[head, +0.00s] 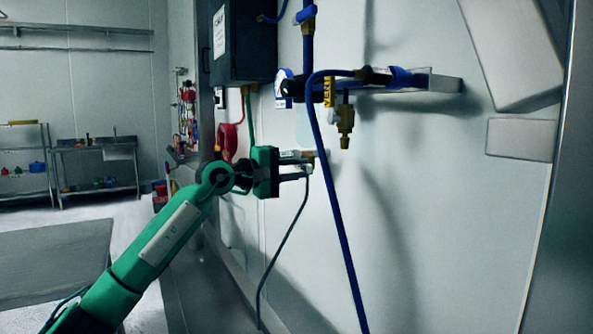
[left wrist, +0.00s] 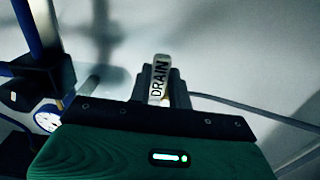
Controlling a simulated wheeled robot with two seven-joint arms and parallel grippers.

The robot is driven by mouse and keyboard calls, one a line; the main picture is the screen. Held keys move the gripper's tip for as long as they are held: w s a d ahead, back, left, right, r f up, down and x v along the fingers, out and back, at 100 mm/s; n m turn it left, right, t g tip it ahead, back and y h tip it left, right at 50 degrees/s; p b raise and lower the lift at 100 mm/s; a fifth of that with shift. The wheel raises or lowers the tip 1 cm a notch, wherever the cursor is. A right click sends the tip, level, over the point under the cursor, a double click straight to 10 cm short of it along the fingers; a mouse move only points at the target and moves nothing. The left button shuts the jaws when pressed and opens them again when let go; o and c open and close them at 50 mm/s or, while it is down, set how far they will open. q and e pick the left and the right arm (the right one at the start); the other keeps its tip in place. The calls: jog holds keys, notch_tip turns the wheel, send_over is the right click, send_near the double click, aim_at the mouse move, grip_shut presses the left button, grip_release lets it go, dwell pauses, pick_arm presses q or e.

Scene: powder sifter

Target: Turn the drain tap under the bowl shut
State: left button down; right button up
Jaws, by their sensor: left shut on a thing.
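My left gripper (head: 297,166) reaches in from the left at the wall, below the dark regulator body (head: 296,88). Its fingers are shut on the drain tap's pale handle, marked "DRAIN" (left wrist: 159,78), which stands between the fingertips in the left wrist view. In the head view the fingers hide most of the tap. A small brass fitting (head: 310,154) shows just at the fingertips. A thin grey hose (head: 285,240) runs down from there. The bowl cannot be made out clearly. My right gripper is not in view.
A blue-rimmed gauge (head: 284,84) and a yellow-labelled vent valve (head: 330,92) sit above the gripper. A brass fitting (head: 345,120) hangs to the right. A blue hose (head: 335,210) drops past the fingertips' right side. A dark box (head: 243,42) is on the wall above.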

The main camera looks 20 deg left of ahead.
pick_arm(q)
jog(key=shift+f, duration=0.1)
jog(key=c, duration=1.3)
grip_release()
jog(key=shift+s, duration=0.1)
jog(key=shift+s+a, duration=0.2)
jog(key=shift+a, duration=0.05)
jog(key=shift+b+v, duration=0.85)
jog(key=shift+v, duration=5.65)
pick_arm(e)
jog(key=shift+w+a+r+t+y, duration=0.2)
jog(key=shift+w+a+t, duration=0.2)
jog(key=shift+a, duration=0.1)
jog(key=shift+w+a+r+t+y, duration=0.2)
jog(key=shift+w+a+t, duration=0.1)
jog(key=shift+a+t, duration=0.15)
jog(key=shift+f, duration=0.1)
